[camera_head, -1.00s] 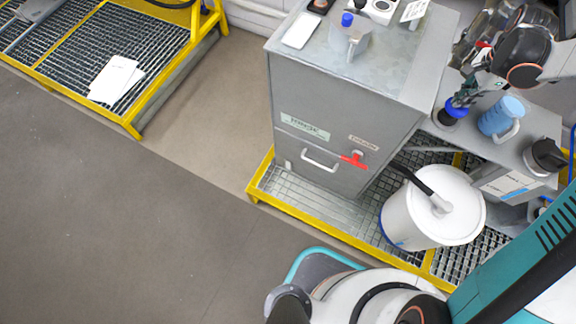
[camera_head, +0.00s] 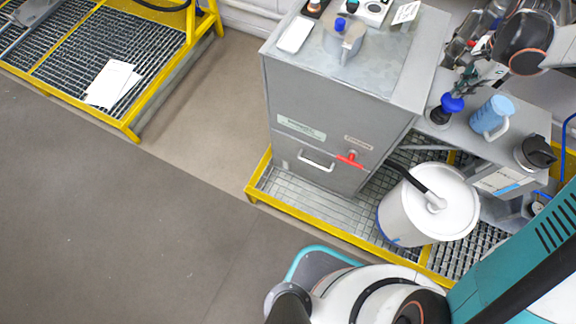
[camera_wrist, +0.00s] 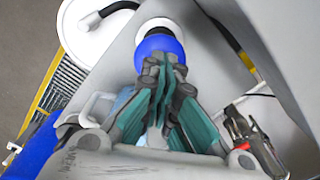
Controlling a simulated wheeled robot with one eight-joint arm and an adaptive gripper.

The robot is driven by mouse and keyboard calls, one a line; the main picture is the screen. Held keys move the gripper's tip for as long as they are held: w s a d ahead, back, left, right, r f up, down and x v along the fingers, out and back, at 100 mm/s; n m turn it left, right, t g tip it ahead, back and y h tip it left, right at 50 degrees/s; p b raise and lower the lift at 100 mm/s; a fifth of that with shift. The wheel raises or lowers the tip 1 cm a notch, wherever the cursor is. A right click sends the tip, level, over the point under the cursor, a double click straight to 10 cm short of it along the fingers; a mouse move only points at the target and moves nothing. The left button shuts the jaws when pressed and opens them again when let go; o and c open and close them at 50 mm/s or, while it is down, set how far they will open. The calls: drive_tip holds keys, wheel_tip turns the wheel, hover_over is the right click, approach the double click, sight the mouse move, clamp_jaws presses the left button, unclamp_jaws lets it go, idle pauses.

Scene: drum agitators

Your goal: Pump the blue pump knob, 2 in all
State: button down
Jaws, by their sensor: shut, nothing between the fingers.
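The blue pump knob (camera_head: 452,102) sits above a dark round base (camera_head: 439,117) on the grey side shelf in the head view. In the wrist view the knob (camera_wrist: 160,44) is a round blue cap with a white collar beyond it. My gripper (camera_head: 463,86) is just above the knob in the head view. In the wrist view my gripper's fingertips (camera_wrist: 165,66) are shut together, empty, and overlap the near edge of the knob. I cannot tell whether they touch it.
A light-blue jug (camera_head: 491,115) and a black-lidded container (camera_head: 535,152) stand on the shelf right of the knob. A white drum (camera_head: 415,208) with a black hose is below. A grey cabinet (camera_head: 330,120) stands left, with another blue knob (camera_head: 340,24) on top.

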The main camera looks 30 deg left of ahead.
sight(454, 100)
drive_tip(key=shift+f, duration=0.15)
drive_tip(key=shift+f+b, duration=1.95)
drive_tip(key=shift+f, duration=0.45)
drive_tip(key=shift+r, duration=0.25)
drive_tip(key=shift+r+p, duration=1.4)
drive_tip(key=shift+r, duration=0.9)
drive_tip(key=shift+r+p, duration=1.6)
drive_tip(key=shift+r, duration=1.4)
